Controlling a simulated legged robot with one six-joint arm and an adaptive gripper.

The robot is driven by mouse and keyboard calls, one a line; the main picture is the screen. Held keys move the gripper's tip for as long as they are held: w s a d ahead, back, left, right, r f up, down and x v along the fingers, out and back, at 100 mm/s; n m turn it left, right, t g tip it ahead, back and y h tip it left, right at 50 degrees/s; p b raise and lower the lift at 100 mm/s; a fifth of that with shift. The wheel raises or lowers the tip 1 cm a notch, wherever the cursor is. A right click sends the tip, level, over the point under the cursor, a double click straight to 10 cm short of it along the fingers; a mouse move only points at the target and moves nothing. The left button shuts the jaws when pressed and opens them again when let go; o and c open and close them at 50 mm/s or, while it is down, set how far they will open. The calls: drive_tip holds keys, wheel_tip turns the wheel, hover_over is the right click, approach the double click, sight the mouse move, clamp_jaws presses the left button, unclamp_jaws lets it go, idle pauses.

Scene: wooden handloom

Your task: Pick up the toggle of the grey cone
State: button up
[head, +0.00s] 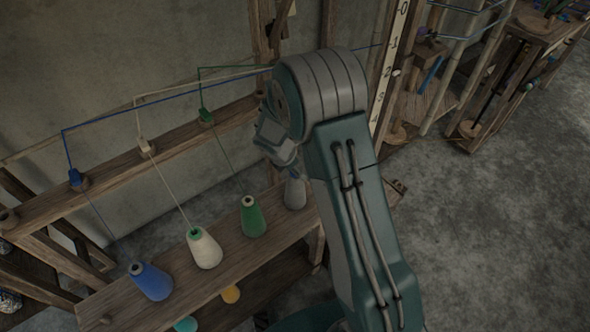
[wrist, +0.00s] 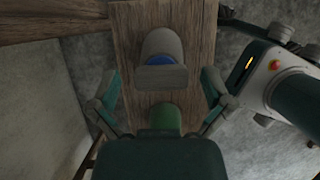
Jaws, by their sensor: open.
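The grey cone (head: 295,193) stands at the far right end of the plank, partly covered by my arm in the head view. In the wrist view a rounded grey shape (wrist: 162,43), likely this cone, lies beyond my gripper (wrist: 160,88). A flat grey bar (wrist: 160,78) and a blue patch show at its near end. I cannot tell whether the bar is the toggle. My gripper is open, its fingers spread on either side of the bar with gaps. In the head view my arm hides the rail where a grey toggle might sit.
Green (head: 252,216), cream (head: 204,248) and blue (head: 151,282) cones stand along the plank. Green (head: 206,116), cream (head: 146,146) and blue (head: 75,178) toggles sit on the rail behind, with threads running up. The loom frame and ruler (head: 389,70) stand right of my arm.

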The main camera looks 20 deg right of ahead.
drive_tip(key=c, duration=0.8)
drive_tip(key=shift+o, duration=0.2)
drive_tip(key=shift+r, duration=0.5)
wheel_tip(320, 180, up, 2)
drive_tip(key=shift+r, duration=0.15)
drive_tip(key=s+a+r, duration=0.2)
drive_tip(key=s+r, duration=0.7)
drive_tip(key=s, duration=0.5)
drive_tip(key=shift+r, duration=0.3)
